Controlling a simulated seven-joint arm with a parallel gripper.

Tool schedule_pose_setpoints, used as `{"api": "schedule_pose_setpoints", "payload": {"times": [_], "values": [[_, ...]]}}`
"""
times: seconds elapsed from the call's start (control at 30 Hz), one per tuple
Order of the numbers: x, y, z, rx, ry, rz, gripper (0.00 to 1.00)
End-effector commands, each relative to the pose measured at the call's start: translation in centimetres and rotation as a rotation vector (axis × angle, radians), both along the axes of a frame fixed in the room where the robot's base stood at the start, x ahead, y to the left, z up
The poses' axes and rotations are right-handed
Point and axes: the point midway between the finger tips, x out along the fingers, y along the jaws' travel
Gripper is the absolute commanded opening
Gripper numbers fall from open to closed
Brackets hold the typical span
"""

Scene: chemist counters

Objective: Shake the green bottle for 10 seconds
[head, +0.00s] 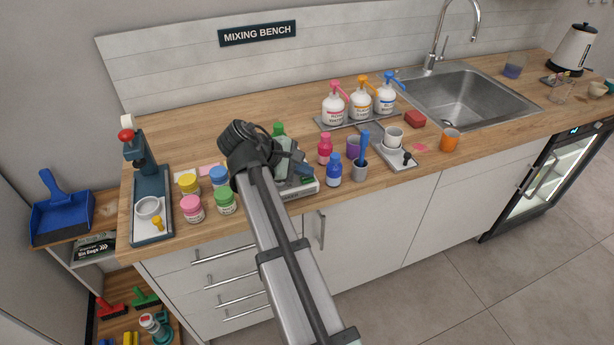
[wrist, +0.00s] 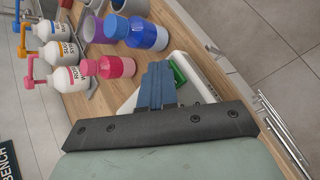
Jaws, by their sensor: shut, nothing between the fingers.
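The green bottle (head: 279,129) shows in the head view only as a small green top behind my arm, and its lower part is hidden. It is not clearly visible in the wrist view. My gripper (head: 305,168) is over the counter, in front of and to the right of that green top. In the wrist view its blue-grey fingers (wrist: 157,84) are together with nothing between them. They point over a white scale-like device (head: 302,189) with a green display, close to the red bottle (head: 325,149) and blue bottle (head: 334,170).
Colored jars (head: 193,208) stand left of my arm, beside a press on a tray (head: 151,205). A purple cup (head: 354,147) and a grey cup (head: 360,171) stand right of the bottles. Pump bottles (head: 360,105) stand behind, left of the sink (head: 466,98). Bare counter (head: 225,130) lies at the back left.

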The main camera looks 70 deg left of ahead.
Motion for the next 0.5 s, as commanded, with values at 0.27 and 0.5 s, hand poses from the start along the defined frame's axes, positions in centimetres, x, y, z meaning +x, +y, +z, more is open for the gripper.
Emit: {"api": "schedule_pose_setpoints", "payload": {"times": [0.27, 0.5], "values": [[0.0, 0.0, 1.3, 0.001, 0.0, -0.001, 0.0], [0.0, 0.0, 1.5, 0.0, 0.0, 0.0, 0.0]]}}
